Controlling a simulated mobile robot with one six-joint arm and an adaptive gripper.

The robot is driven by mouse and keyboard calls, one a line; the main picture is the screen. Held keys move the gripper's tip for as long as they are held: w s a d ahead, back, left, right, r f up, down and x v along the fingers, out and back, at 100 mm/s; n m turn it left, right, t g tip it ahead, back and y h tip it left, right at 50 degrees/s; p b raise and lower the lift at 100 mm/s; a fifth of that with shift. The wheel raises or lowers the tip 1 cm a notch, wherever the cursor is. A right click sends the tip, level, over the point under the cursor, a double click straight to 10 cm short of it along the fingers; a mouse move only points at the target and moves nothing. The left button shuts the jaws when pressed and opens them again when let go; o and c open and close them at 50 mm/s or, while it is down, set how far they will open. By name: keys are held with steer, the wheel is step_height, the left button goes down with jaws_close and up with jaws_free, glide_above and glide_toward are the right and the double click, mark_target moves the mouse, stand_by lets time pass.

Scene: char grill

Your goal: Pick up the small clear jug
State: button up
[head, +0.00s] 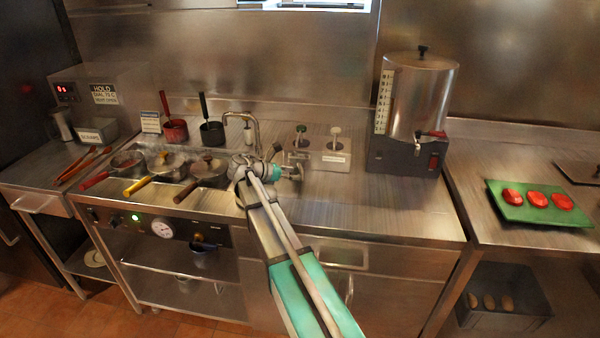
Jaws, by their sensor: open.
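My arm reaches over the steel counter (370,210) from the bottom of the head view. My gripper (298,168) is open above the counter, pointing right, near the tap and the pump unit. No jug is seen between its fingers. I cannot pick out a small clear jug with certainty.
Several handled pans (165,163) sit left of my gripper. A tap (254,125) and a two-pump unit (322,153) stand behind it. A tall steel urn (418,95) is at right. A green tray (500,208) holds red patties. The counter's front right is bare.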

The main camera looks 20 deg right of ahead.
mark_target(302, 180)
steer(key=b+x, duration=0.1)
steer(key=x, duration=0.2)
steer(key=shift+w+f, duration=0.15)
steer(key=shift+f, duration=0.05)
steer(key=shift+d+f+b, duration=0.15)
steer(key=shift+d+b, duration=0.15)
steer(key=shift+d, duration=0.3)
jaws_close()
